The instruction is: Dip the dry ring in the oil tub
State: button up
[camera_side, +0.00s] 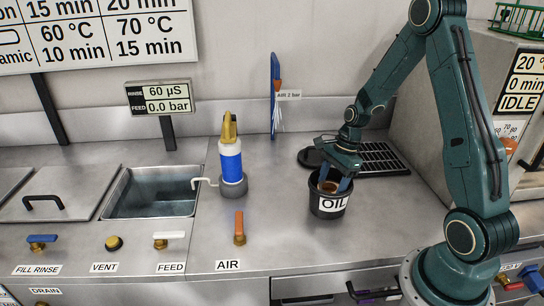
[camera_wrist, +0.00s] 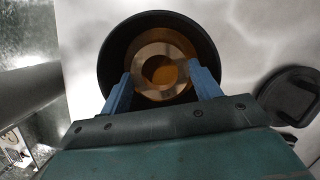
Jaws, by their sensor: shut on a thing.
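The oil tub (camera_side: 330,206) is a black round pot with a white OIL label, standing on the steel bench in the side view. It also shows in the wrist view as a dark round rim (camera_wrist: 111,65). My gripper (camera_side: 335,184) points down into the tub's mouth. Its two blue fingers are shut on the ring (camera_wrist: 152,50), a pale metal ring with amber oil visible through its hole. The ring is inside the tub's opening as seen from above. How deep it sits in the oil I cannot tell. In the side view the fingers and tub wall mostly hide it.
A black lid (camera_side: 311,158) lies behind the tub, beside a dark slatted rack (camera_side: 368,158). A blue-banded bottle (camera_side: 230,163) and an orange AIR valve (camera_side: 239,228) stand to the left. The open rinse basin (camera_side: 152,192) is farther left. Bench between tub and valve is clear.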

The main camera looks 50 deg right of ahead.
jog(key=shift+r, duration=2)
jog(key=shift+r, duration=0.15)
dwell(0.5)
jog(key=shift+r, duration=1.85)
